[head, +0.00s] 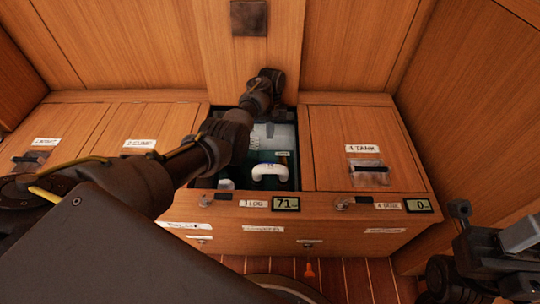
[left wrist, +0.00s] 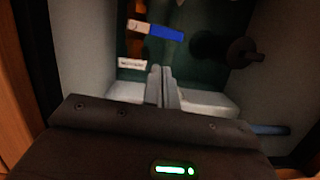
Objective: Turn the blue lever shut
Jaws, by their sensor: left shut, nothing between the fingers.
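The blue lever (left wrist: 166,33) shows in the left wrist view, inside an open compartment. It points right from a pale hub (left wrist: 139,26) on an upright orange-brown pipe (left wrist: 136,45), roughly across the pipe and tilted slightly down. My left gripper (left wrist: 161,72) is shut and empty, its fingertips below the lever in the picture and apart from it. In the head view my left arm reaches over the open compartment (head: 293,180), and its fingers cannot be made out. My right gripper (head: 500,240) is partly in view at the lower right, its jaws unclear.
A dark round knob (left wrist: 243,52) stands right of the lever, and a white label (left wrist: 132,64) lies below the pipe. The pale compartment walls (left wrist: 85,60) are close around my left gripper. A white handle-like part (head: 270,171) and a closed lid (head: 350,130) are nearby.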

